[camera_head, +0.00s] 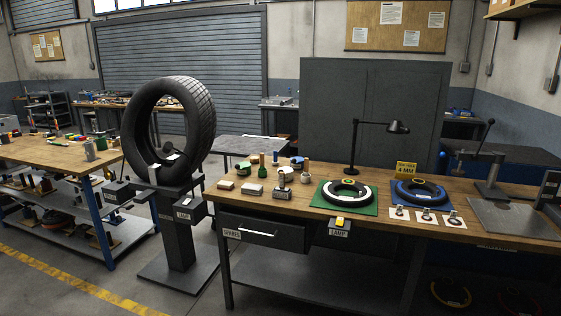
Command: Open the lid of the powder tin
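Several small containers stand at the left end of the wooden workbench (262,207). A low round green tin (242,169) is at the back left of this group. Whether a lid is on is too small to tell. My gripper is not in view.
A tyre on a stand (172,125) is left of the bench. A black desk lamp (354,150) stands at the bench's back. Tyre rings lie on a green mat (322,200) and a blue mat. A closed drawer (262,229) is below. Floor is clear at front left.

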